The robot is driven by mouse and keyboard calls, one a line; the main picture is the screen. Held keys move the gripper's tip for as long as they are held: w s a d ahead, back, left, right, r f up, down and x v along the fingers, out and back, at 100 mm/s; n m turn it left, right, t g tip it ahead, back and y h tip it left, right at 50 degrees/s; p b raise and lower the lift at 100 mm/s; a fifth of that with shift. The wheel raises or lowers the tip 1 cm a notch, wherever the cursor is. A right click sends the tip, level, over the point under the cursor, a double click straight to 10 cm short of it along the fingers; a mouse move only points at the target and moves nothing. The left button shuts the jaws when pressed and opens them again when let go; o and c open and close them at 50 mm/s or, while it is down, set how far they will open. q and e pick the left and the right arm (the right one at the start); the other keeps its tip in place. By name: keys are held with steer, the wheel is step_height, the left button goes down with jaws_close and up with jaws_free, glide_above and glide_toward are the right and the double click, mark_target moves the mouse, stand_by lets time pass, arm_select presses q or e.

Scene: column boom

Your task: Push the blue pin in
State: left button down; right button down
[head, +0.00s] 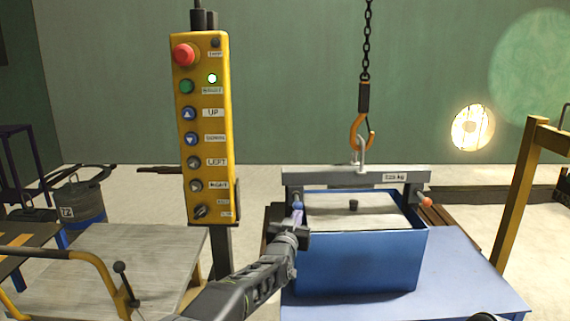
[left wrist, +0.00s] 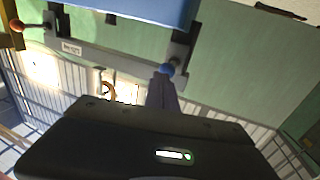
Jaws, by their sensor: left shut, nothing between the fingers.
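The blue pin (head: 297,199) is at the left end of the grey lifting beam (head: 340,177), beside the blue crate (head: 358,262). Its round blue head shows in the left wrist view (left wrist: 167,69), just beyond my fingertips. My left gripper (head: 298,216) is shut and empty, its tips at or very near the pin head; I cannot tell whether they touch. An orange-red pin (head: 425,202) sticks out at the beam's right end. How deep the blue pin sits is hidden by my gripper.
A hook (head: 361,132) on a chain (head: 367,50) holds the beam from above. The crate stands on a blue table (head: 465,272). A yellow control pendant (head: 204,130) hangs left of it, with a grey-topped table (head: 130,260) further left. A yellow post (head: 518,190) stands at right.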

stand_by(0.5)
arm_select(q)
steer(key=s+b, duration=0.3)
steer(key=s, duration=0.4)
